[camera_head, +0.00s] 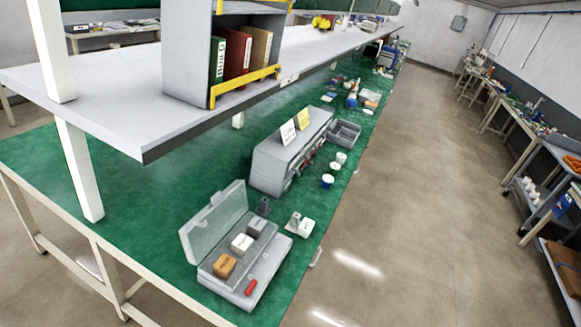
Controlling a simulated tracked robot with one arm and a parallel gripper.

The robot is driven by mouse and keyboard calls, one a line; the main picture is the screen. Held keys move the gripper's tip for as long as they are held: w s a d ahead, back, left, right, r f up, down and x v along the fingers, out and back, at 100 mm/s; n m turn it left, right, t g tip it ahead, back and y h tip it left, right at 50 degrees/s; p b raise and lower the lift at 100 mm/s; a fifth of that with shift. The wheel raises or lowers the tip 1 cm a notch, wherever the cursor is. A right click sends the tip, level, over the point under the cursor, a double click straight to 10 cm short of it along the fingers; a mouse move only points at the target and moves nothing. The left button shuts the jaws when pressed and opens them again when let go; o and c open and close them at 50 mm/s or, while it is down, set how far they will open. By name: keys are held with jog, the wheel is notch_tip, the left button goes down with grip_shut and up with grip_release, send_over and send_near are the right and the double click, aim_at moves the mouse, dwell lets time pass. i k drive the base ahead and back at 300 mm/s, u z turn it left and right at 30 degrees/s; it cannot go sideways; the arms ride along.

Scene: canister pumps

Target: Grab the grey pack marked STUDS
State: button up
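An open grey case (272,262) with a see-through lid (212,222) lies near the front end of the green bench top. A row of small packs sits in it: an orange-brown one (224,266) nearest, a white one (242,243) in the middle and a grey one (256,226) at the far end. The markings on the packs are too small to read, so I cannot confirm which says STUDS. A red piece (251,288) lies at the case's front edge. My gripper does not show in this view.
Behind the case stand a dark grey item (263,206), a white item (300,225) and a grey cabinet (285,155). White-topped containers (328,180) and a grey bin (344,133) lie beyond. A white shelf (150,85) overhangs the bench. The floor (410,230) to the right is clear.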

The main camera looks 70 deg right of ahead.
aim_at(257, 226)
jog(key=z, duration=1.8)
jog(key=i, duration=1)
